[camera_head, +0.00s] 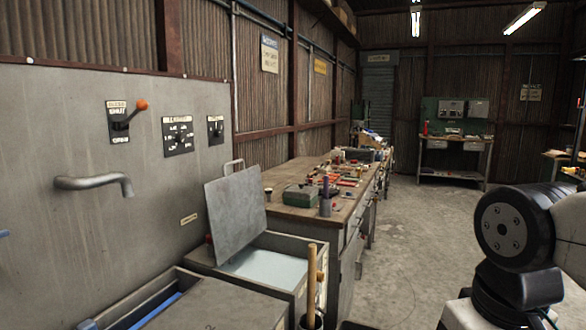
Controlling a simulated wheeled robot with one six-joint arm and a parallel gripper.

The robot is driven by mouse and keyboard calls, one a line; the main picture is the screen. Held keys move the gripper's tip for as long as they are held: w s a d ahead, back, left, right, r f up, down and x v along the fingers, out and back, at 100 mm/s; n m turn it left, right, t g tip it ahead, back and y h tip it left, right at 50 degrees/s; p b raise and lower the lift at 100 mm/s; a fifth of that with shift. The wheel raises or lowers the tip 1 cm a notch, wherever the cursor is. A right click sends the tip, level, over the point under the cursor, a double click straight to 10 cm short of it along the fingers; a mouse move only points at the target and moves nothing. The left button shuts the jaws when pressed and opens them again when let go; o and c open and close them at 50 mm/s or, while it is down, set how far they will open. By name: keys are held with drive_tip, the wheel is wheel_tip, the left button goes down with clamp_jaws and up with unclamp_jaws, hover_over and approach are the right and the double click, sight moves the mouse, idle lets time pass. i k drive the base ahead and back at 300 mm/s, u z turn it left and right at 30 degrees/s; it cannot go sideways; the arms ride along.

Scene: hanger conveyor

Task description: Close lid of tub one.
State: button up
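A grey metal lid (236,212) stands raised and tilted back on an open tub (285,245) in the middle of the view. A pale bar handle (233,164) shows at the lid's top edge. Pale, smooth contents (265,267) show inside this tub. A grey flat top (220,308) lies in front of it at the bottom edge, with a small mark that may be a 2. I cannot read a number on the open tub. Part of my arm shows at the right, well apart from the lid. My gripper is not in view.
A wall panel (70,130) with an orange-knobbed lever (140,105), dials and a bent pipe (95,183) stands at the left. A wooden handle (312,275) stands upright by the tub's front. A cluttered workbench (290,213) runs behind. Clear concrete floor (415,225) lies to the right.

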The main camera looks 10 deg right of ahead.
sight(234, 203)
drive_tip(key=z, duration=0.1)
drive_tip(key=k, duration=0.75)
drive_tip(key=u, duration=0.5)
drive_tip(key=i, duration=0.5)
drive_tip(key=z, duration=1.6)
drive_tip(key=i, duration=2.5)
drive_tip(key=u, duration=2)
